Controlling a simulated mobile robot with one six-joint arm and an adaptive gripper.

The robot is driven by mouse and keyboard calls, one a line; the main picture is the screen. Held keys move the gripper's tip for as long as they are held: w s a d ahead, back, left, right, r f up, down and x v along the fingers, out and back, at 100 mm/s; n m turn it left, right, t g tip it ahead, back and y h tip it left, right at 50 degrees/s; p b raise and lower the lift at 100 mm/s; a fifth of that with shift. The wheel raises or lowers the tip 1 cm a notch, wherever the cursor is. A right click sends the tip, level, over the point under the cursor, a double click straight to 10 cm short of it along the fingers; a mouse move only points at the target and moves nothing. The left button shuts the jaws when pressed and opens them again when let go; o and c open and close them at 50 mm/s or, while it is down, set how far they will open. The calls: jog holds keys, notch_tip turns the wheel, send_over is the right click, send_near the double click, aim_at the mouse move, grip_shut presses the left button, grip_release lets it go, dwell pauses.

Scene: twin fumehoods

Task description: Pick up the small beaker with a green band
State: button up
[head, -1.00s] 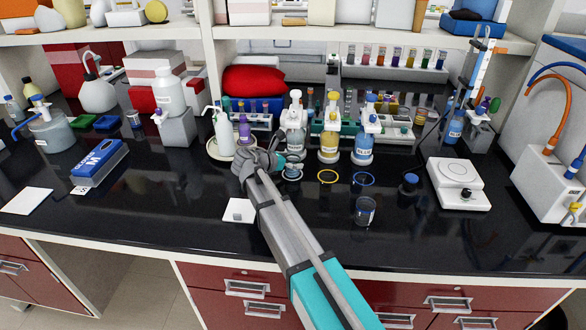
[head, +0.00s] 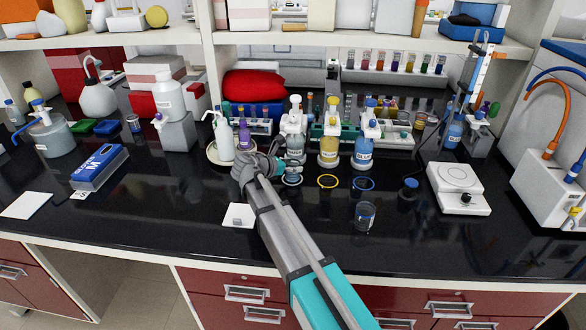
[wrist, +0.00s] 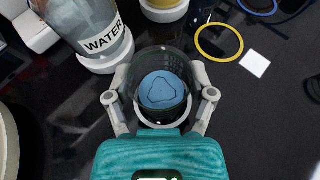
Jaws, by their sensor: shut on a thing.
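My gripper (wrist: 160,98) is shut on a small clear glass beaker (wrist: 162,70), with one finger on each side of it. The wrist view looks down into the beaker, where a blue round surface with a dark outline shows. In the head view my gripper (head: 279,167) is low over the bench, in front of the water wash bottle (head: 295,143). My wrist and gripper partly hide the beaker there. I cannot tell whether it touches the bench.
The water bottle (wrist: 92,30) stands close beside the held beaker. A yellow ring (head: 327,181) and a blue ring (head: 362,183) lie to the right. Another small beaker (head: 365,216) stands nearer the front edge. A hotplate (head: 459,188) is further right. The front bench is mostly clear.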

jog(key=shift+r+p, duration=0.95)
jog(key=s+d+r+p, duration=0.2)
jog(key=s+r+p, duration=0.9)
jog(key=s, duration=0.2)
jog(key=shift+s+d, duration=0.35)
